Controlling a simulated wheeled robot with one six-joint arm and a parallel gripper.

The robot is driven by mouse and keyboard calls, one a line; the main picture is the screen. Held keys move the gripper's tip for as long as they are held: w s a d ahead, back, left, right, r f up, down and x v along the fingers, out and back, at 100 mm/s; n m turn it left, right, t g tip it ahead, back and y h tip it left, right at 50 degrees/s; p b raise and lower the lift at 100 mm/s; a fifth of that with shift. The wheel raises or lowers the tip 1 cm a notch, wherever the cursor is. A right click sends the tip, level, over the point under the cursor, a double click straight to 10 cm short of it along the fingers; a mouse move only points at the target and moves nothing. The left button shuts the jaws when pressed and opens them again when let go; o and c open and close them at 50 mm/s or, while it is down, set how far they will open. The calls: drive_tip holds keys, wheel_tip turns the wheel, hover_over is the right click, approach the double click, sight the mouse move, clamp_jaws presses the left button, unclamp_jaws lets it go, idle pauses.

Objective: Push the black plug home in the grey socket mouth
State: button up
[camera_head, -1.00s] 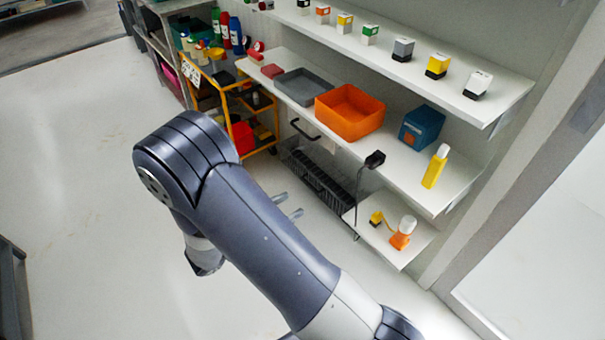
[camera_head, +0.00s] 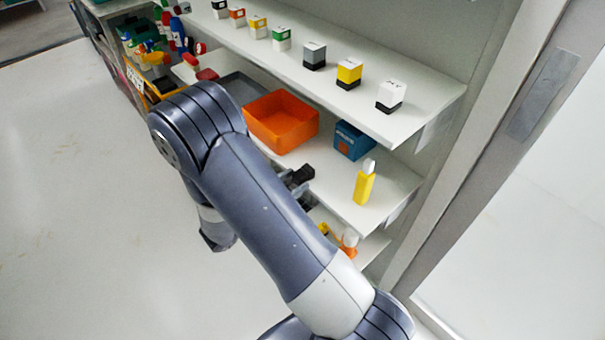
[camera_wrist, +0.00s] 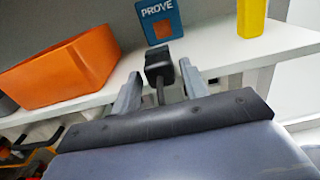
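The black plug (camera_wrist: 158,62) is at the front edge of the middle shelf in the wrist view, with a black cable (camera_wrist: 160,91) hanging below it. It also shows in the head view (camera_head: 301,174), just past my forearm. My gripper (camera_wrist: 159,77) is open, with one grey finger on each side of the plug and cable. Whether a finger touches the plug cannot be told. In the head view my arm hides most of the gripper. I cannot make out a grey socket mouth in either view.
On the middle shelf (camera_head: 394,188) stand an orange bin (camera_head: 281,120), a blue box (camera_wrist: 159,19) marked PROVE and a yellow bottle (camera_head: 364,186). Several small coloured blocks line the upper shelf (camera_head: 375,118). A door frame rises at right. Floor at left is clear.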

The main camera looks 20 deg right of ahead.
drive_tip(key=c, duration=0.8)
drive_tip(key=shift+o, duration=0.2)
drive_tip(key=shift+v, duration=2.5)
